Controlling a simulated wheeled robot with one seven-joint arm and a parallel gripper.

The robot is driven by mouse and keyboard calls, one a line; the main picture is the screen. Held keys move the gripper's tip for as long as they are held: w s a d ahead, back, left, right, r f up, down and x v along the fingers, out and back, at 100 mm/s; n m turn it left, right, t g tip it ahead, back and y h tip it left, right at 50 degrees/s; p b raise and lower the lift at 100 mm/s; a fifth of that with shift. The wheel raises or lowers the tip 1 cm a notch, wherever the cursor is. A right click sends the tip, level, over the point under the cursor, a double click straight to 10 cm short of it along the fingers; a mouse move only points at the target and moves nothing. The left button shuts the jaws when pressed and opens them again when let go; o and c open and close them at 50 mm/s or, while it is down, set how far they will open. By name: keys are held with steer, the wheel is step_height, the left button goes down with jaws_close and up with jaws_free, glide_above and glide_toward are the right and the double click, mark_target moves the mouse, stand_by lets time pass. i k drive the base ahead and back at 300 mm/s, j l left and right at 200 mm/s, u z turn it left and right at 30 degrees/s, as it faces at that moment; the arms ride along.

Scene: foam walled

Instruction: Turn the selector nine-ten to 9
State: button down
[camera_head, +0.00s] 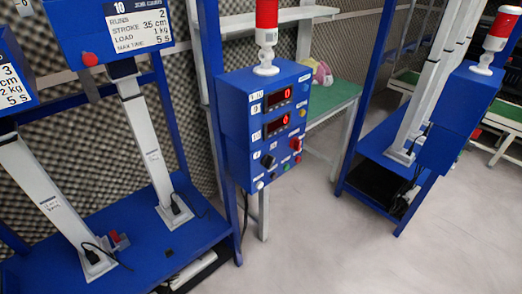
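A blue control box (237,105) stands on a blue frame near the middle of the view. Its front face carries a small black knob (268,161) low on the left, which looks like the selector. Its pointer direction and the small print around it are too small to read. Two red digital displays sit above it, an upper one (279,96) and a lower one (277,124), each appearing to show 0. A red knob (296,144) is to the right of the black knob. My gripper is not in view, and nothing visible touches the box.
A red and white lamp (266,35) stands on the box. Blue test rigs with white columns (150,150) fill the left, another rig (385,150) stands right. A green-topped table (335,98) is behind. Grey floor (310,240) in front is clear. Foam walls line the back.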

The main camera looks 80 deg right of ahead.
mark_target(268, 161)
steer(key=z, duration=0.45)
steer(key=l+z, duration=0.1)
steer(key=z, duration=0.35)
steer(key=i+z, duration=0.1)
steer(key=z, duration=0.35)
steer(key=l+z, duration=0.1)
steer(key=z, duration=0.35)
steer(key=i+z, duration=0.1)
steer(key=z, duration=0.4)
